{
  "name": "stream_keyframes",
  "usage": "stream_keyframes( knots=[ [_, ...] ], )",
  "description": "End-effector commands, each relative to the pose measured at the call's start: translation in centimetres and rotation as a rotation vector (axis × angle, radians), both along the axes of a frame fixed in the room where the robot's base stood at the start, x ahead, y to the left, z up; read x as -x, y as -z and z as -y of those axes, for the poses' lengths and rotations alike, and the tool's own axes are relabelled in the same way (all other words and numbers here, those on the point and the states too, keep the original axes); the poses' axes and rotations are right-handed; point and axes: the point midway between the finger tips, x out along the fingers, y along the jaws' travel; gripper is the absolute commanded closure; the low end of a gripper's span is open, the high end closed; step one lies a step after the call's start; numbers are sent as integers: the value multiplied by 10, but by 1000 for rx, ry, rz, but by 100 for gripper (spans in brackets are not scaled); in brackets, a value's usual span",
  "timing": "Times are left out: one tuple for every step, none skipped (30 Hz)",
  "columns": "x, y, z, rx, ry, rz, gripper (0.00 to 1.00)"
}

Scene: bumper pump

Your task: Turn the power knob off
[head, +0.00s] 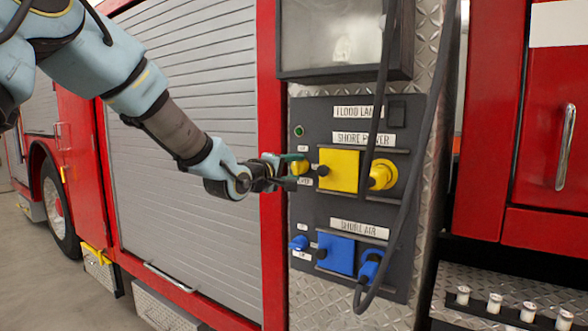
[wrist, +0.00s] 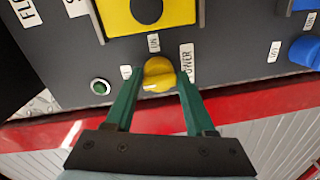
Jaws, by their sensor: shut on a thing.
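The yellow power knob (wrist: 159,74) sits on the dark panel, between my gripper's green fingers in the wrist view. It also shows in the head view (head: 299,168), left of the yellow square cover (head: 339,170) and under the "SHORE POWER" label (head: 364,139). My gripper (wrist: 156,80) is shut on the knob, one finger on each side. In the head view my gripper (head: 292,170) reaches the panel from the left. Small white labels stand around the knob, partly hidden by the fingers. The knob's exact setting is hard to read.
A green light (head: 298,131) is above the knob. A yellow plug (head: 383,174) is to the right. A blue knob (head: 298,243), blue cover (head: 336,253) and blue plug (head: 371,266) are below. Dark cables hang across the panel's right side. A grey shutter (head: 195,130) is at left.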

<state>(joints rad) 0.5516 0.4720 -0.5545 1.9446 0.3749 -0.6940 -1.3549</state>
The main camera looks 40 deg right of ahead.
Motion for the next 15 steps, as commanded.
stream_keyframes(
  knots=[
    [2,-3,1,5,3,1,100],
    [2,-3,1,5,3,2,100],
    [2,-3,1,5,3,2,100],
    [2,-3,1,5,3,2,100],
    [2,-3,1,5,3,2,43],
    [2,-3,1,5,3,2,38],
    [2,-3,1,5,2,2,35],
    [2,-3,1,5,2,2,32],
    [1,-2,1,4,2,2,27],
    [1,-2,1,4,2,2,24],
    [1,-2,1,3,2,2,21],
    [1,-2,1,3,2,2,21],
    [1,-2,1,3,1,2,21],
    [1,-2,1,3,1,2,21],
    [1,-1,0,3,1,2,21]
  ],
)
